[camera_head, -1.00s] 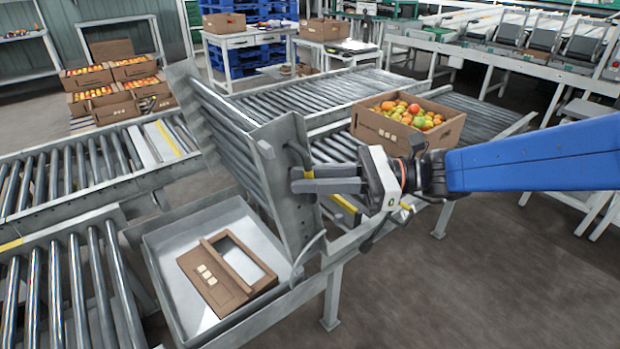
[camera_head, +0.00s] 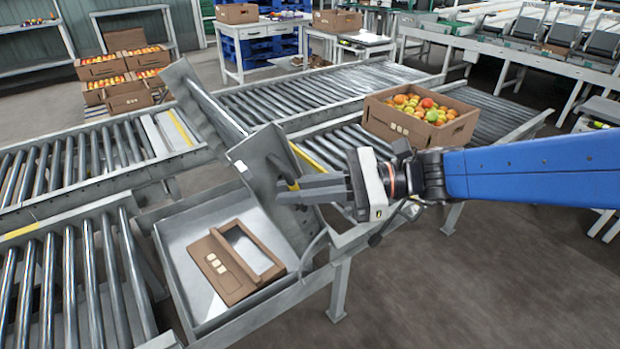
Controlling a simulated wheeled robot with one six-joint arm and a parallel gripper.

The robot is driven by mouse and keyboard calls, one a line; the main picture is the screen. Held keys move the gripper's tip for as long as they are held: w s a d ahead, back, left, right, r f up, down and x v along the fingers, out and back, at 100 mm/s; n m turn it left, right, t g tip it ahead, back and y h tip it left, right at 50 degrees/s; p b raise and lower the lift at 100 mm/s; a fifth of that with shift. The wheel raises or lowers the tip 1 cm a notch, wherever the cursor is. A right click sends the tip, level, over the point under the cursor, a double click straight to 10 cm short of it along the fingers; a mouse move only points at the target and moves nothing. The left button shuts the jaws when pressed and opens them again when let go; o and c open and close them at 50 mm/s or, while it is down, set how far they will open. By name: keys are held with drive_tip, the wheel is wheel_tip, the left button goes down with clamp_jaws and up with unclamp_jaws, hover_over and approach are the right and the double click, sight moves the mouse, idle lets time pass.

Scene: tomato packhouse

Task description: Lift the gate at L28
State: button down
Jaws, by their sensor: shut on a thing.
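The gate (camera_head: 262,165) is a grey metal hinged section between the roller conveyors. It stands tilted up at a slant, with a long far rail (camera_head: 200,100) rising to the upper left. My gripper (camera_head: 283,190) reaches in from the right and is shut on the handle (camera_head: 293,186) on the near side plate. The fingers hide part of the handle. An empty-looking brown carton (camera_head: 225,275) lies in the metal tray (camera_head: 190,312) below and in front of the gate. No L28 label is readable.
A carton of tomatoes (camera_head: 390,128) stands on the conveyor beyond my gripper. Roller conveyors (camera_head: 70,170) run at left and behind the gate (camera_head: 300,95). Stacked tomato cartons (camera_head: 105,95) stand at the back left. Open floor (camera_head: 480,280) lies at lower right.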

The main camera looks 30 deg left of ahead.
drive_tip(key=shift+s+f, duration=0.1)
drive_tip(key=shift+s, duration=0.05)
drive_tip(key=c, duration=2.1)
unclamp_jaws()
drive_tip(key=o, duration=0.7)
drive_tip(key=v, duration=0.8)
drive_tip(key=shift+c, duration=0.2)
drive_tip(key=v, duration=0.7)
drive_tip(key=shift+d, duration=0.2)
drive_tip(key=c, duration=0.6)
drive_tip(key=shift+v, duration=1.05)
drive_tip(key=shift+c, duration=0.2)
drive_tip(key=shift+a, duration=0.15)
